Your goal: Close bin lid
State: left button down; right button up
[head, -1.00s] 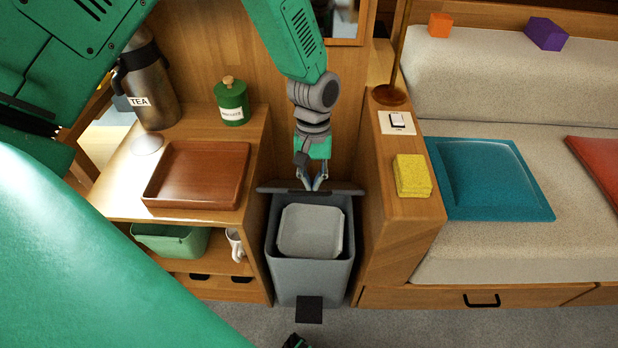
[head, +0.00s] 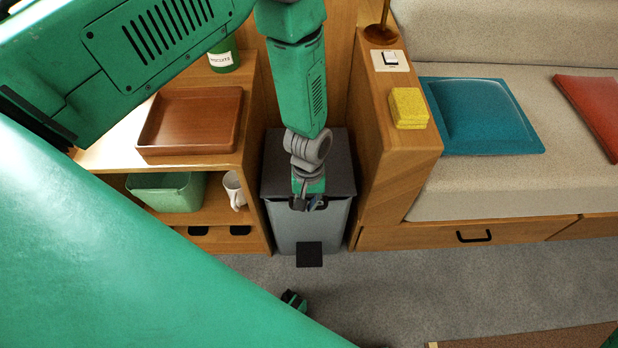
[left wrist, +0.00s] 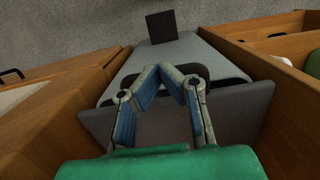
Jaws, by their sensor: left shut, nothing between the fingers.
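The grey bin (head: 290,228) stands in the gap between the shelf unit and the bench. Its dark grey lid (head: 338,160) lies over the top and hides the bin's opening and inside. I cannot tell whether the lid sits fully flush. My left gripper (head: 308,203) is shut and empty at the lid's front edge, by a dark handle-like part. In the left wrist view my gripper's fingertips (left wrist: 173,68) meet over the front part of the lid (left wrist: 238,108), with the bin's front (left wrist: 192,55) beyond.
A black pedal (head: 309,254) sticks out at the bin's foot. The shelf unit at left holds a brown tray (head: 190,147), a green tub (head: 165,193) and a white mug (head: 234,188). A yellow sponge (head: 408,107) lies on the bench's wooden side. Carpet in front is mostly clear.

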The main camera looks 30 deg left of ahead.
pick_arm(q)
notch_tip(320, 180, down, 2)
jog(key=shift+s+f+b, duration=0.15)
jog(key=shift+f+b, duration=0.1)
jog(key=shift+b, duration=0.1)
jog(key=shift+f, duration=0.1)
jog(key=shift+s+d, duration=0.1)
jog(key=r+p, duration=0.3)
jog(key=r, duration=0.1)
jog(key=shift+w+a+p, duration=0.3)
jog(key=shift+w+a, duration=0.05)
jog(key=shift+w, duration=0.05)
jog(key=s+d+r+p, duration=0.2)
jog(key=s+d+r, duration=0.1)
jog(key=r, duration=0.5)
jog(key=shift+s+p, duration=0.3)
jog(key=shift+s, duration=0.45)
jog(key=shift+r, duration=0.1)
